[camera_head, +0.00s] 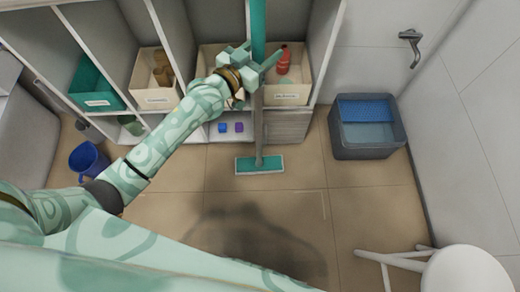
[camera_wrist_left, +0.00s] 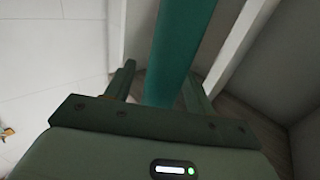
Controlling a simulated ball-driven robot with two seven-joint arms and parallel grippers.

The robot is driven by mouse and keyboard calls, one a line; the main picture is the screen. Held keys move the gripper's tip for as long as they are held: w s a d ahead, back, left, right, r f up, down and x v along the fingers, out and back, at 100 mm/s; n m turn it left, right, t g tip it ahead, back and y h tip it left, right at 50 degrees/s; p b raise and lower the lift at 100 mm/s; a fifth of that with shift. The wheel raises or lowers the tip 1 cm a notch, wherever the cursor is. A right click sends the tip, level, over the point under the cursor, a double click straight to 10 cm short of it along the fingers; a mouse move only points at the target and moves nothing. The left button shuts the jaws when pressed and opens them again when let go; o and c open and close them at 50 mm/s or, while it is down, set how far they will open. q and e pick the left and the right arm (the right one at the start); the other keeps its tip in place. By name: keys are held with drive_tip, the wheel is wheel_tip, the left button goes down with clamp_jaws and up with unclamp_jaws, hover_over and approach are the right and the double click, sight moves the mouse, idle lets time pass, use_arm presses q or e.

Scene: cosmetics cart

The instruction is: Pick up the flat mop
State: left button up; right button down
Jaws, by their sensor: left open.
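The flat mop stands upright in front of the shelf. Its flat teal head (camera_head: 259,164) rests on the tiled floor. Its pole is teal above (camera_head: 258,28) and grey below. My left gripper (camera_head: 262,66) is open at the pole, about where the teal part meets the grey. In the left wrist view, the teal pole (camera_wrist_left: 180,50) passes between the two fingers of my left gripper (camera_wrist_left: 160,88). I cannot tell whether the fingers touch it. My right gripper is not in view.
An open shelf holds a teal bin (camera_head: 97,84) and cream bins (camera_head: 153,80). A dark grey tub (camera_head: 366,146) stands right of the mop. A blue bucket (camera_head: 88,162) is at left. A white stool (camera_head: 466,270) is at lower right. The middle floor is clear.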

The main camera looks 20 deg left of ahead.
use_arm(q)
drive_tip(key=shift+w+r, duration=0.1)
drive_tip(key=shift+r, duration=0.05)
drive_tip(key=c, duration=1)
clamp_jaws()
drive_tip(key=shift+r, duration=0.1)
